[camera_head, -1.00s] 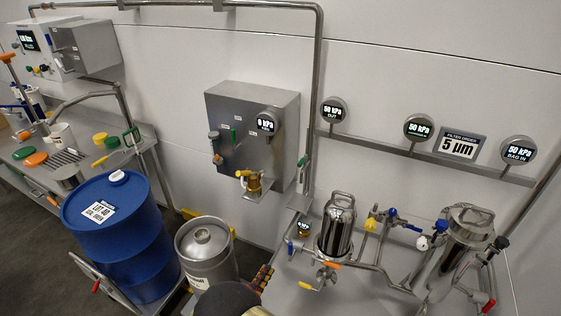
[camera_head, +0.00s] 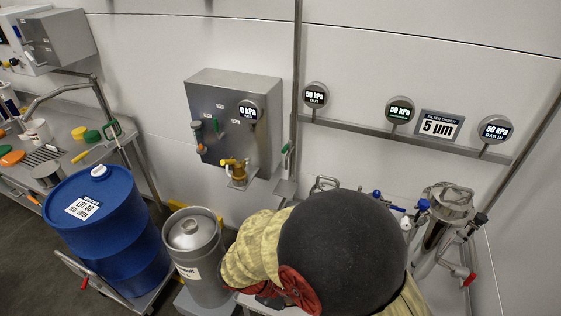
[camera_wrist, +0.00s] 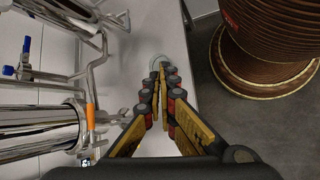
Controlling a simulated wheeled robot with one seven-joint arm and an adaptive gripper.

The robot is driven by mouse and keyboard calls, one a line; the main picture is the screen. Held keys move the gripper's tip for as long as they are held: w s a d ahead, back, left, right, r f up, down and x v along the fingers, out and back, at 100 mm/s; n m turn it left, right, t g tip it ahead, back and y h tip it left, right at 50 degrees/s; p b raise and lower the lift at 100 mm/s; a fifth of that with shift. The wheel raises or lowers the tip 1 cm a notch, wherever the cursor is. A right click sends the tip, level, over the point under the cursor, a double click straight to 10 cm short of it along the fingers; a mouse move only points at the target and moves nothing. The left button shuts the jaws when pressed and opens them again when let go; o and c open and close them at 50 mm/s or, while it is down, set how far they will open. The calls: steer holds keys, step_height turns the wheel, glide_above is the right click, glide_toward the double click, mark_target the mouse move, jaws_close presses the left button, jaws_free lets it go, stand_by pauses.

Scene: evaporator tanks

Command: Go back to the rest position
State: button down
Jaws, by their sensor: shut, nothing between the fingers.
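My gripper (camera_wrist: 162,75) shows in the wrist view with its two black and yellow fingers brought together at the tips. Nothing shows held between them. It points down over a pale bench surface (camera_wrist: 190,20), with steel filter piping to its left. A small round pale thing (camera_wrist: 158,61) lies just beyond the fingertips; I cannot tell what it is or whether they touch it. In the head view my arm fills the lower middle, and the gripper is hidden behind it.
A blue drum (camera_head: 115,230) and a steel keg (camera_head: 195,255) stand left of my arm. A grey wall box (camera_head: 222,100) with a brass valve (camera_head: 236,170) is behind. A steel filter housing (camera_head: 440,215) stands at right; a horizontal steel cylinder (camera_wrist: 40,130) is close left of my gripper.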

steer(key=s+d+r+m+t+y, duration=0.1)
steer(key=s+d+r+m+y, duration=0.1)
steer(key=r, duration=0.7)
steer(key=s+d+r+m+t+y+p, duration=0.1)
steer(key=s+d+r+m+t+y, duration=0.1)
steer(key=d+r+m, duration=0.3)
steer(key=s+d+r+m+t+y, duration=0.2)
steer(key=d+r+m+y, duration=0.2)
steer(key=r, duration=1)
steer(key=shift+s, duration=0.4)
